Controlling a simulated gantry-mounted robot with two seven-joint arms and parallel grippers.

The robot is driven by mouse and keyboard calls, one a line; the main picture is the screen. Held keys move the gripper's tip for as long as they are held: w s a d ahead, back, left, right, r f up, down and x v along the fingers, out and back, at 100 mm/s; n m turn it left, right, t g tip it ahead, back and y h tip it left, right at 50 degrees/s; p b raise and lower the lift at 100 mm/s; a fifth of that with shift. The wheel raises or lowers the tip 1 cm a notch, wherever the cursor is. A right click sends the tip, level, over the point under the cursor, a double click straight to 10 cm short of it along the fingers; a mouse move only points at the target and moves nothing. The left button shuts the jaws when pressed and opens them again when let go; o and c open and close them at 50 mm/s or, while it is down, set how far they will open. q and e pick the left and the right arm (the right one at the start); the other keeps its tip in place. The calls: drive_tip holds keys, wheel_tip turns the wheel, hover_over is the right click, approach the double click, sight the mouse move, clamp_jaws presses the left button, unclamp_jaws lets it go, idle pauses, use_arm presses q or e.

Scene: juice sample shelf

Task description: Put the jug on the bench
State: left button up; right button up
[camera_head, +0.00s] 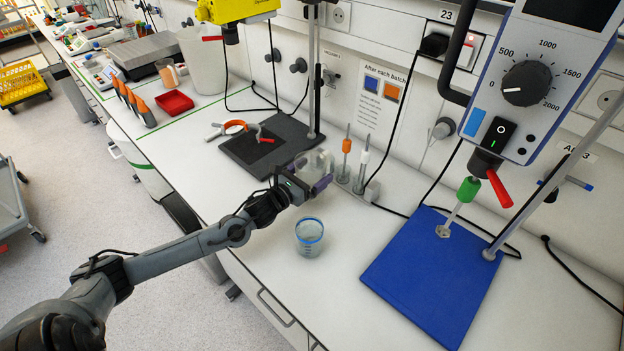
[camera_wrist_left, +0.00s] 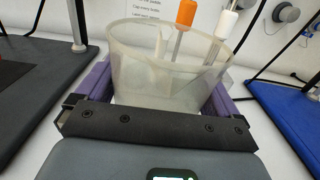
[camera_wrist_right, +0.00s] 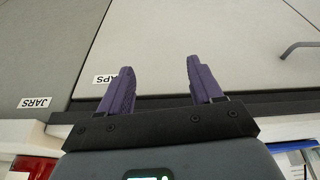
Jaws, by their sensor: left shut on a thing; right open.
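The jug (camera_head: 313,163) is a translucent, pale container in my left gripper (camera_head: 311,172), over the bench (camera_head: 345,225) between the black stand base and the blue mat. In the left wrist view the jug (camera_wrist_left: 165,75) is upright and open-topped, with the purple fingers shut on its sides. Its underside is hidden, so I cannot tell whether it touches the bench. My right gripper (camera_wrist_right: 157,75) is open and empty in the right wrist view, facing grey and white panels. It does not show in the head view.
A clear blue-rimmed cup (camera_head: 309,236) stands in front of the jug. An orange-topped stirrer (camera_head: 346,148) and a white-topped one (camera_head: 363,160) stand just behind it. The blue mat (camera_head: 430,275) lies right, under a mixer; the black stand base (camera_head: 265,150) lies left.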

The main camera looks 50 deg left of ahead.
use_arm(q)
wheel_tip(320, 180, down, 2)
drive_tip(key=shift+d+f, duration=0.1)
idle(0.4)
drive_tip(key=o, duration=1.1)
drive_tip(key=shift+f, duration=0.2)
drive_tip(key=shift+r, duration=0.15)
drive_tip(key=s, duration=0.6)
drive_tip(key=s+p, duration=0.1)
drive_tip(key=s, duration=0.5)
drive_tip(key=shift+d, duration=0.2)
drive_tip(key=shift+p, duration=0.3)
